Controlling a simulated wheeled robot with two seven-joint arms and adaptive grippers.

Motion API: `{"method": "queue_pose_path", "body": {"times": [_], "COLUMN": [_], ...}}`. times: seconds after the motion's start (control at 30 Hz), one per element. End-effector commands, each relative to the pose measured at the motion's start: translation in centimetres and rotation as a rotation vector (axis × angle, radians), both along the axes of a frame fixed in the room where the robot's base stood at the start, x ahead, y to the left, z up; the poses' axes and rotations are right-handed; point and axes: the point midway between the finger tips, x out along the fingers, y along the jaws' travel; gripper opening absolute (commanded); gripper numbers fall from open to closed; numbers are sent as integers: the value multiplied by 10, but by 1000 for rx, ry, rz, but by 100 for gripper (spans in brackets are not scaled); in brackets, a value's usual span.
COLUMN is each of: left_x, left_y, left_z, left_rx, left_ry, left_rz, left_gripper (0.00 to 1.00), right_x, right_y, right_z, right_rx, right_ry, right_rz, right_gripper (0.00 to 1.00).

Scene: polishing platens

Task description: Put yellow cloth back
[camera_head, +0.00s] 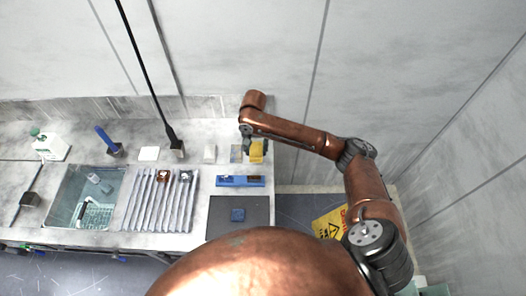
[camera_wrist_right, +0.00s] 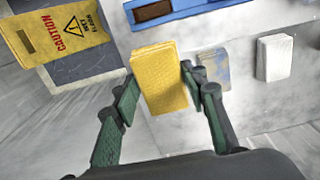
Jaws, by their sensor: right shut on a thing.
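The yellow cloth (camera_wrist_right: 160,78) is a folded yellow block held between the fingers of my right gripper (camera_wrist_right: 158,100) in the right wrist view. In the head view the yellow cloth (camera_head: 257,151) shows just below my right gripper (camera_head: 250,140), at the right end of the counter. Whether the cloth touches the counter I cannot tell. A grey-blue stained cloth (camera_head: 236,153) lies just left of it, and a white cloth (camera_head: 210,153) lies farther left. Both also show in the wrist view, the stained one (camera_wrist_right: 214,68) beside the gripper. My left gripper is not in view.
A blue holder (camera_head: 226,181) lies in front of the cloths. A dark mat (camera_head: 250,208) with a blue block is nearer. A ribbed drainboard (camera_head: 152,215) and a sink (camera_head: 70,186) are left. A yellow caution sign (camera_head: 328,222) stands beyond the counter's right edge.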

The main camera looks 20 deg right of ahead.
Motion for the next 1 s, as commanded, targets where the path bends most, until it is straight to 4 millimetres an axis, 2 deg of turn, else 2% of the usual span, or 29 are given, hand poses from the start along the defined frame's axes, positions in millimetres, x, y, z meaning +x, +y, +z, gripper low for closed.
{"method": "queue_pose_path", "body": {"times": [0.03,0.1,0.3,0.6,0.8,1.0], "left_x": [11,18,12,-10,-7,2], "left_y": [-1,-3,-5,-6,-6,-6], "left_z": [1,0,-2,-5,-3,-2], "left_rx": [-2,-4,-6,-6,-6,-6], "left_ry": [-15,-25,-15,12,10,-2], "left_rz": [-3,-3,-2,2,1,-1], "left_gripper": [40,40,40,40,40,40], "right_x": [8,15,31,40,39,39], "right_y": [-10,-19,-40,-51,-51,-50], "right_z": [-5,-18,-49,-67,-93,-95], "right_rx": [-2,-1,-1,0,0,0], "right_ry": [0,3,0,-1,-1,-2], "right_rz": [-5,-3,-2,0,0,1], "right_gripper": [20,20,20,20,20,20]}}
